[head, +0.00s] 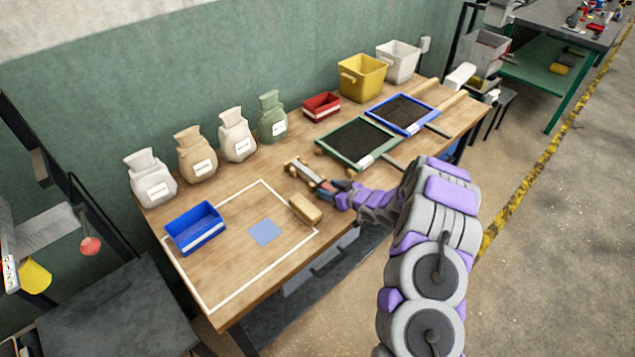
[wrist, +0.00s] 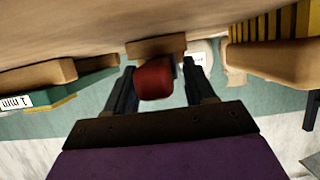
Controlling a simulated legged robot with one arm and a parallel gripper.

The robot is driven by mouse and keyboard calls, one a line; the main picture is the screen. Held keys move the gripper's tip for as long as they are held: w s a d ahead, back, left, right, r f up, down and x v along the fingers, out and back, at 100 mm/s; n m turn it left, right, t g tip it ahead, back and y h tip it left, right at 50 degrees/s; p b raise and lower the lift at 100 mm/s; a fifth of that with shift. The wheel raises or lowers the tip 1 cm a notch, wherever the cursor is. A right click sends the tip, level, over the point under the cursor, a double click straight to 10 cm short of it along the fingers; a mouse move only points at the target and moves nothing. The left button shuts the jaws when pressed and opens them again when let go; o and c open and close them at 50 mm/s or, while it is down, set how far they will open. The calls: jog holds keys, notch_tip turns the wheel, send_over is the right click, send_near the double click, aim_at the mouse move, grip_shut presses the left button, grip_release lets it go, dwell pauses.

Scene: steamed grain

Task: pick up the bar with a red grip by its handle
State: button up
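The bar with a red grip (head: 303,173) lies on the wooden table (head: 225,270), its wooden part pointing away from me. My gripper (head: 333,189) is at the bar's near end in the head view. In the wrist view, the red grip (wrist: 154,79) sits between the two dark fingers of my gripper (wrist: 160,68). The fingers are spread. A gap shows at the grip's right side; the grip is close to the left finger, and I cannot tell if they touch. The wooden part (wrist: 156,46) shows behind the grip.
A wooden block (head: 305,208) lies left of my gripper. A green-framed tray (head: 382,156) and a blue-framed tray (head: 425,131) lie to the right. A blue bin (head: 195,232) stands at left. Several sacks (head: 196,157) line the back.

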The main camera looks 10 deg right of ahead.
grip_shut()
jog(key=shift+r, duration=0.1)
dwell(0.5)
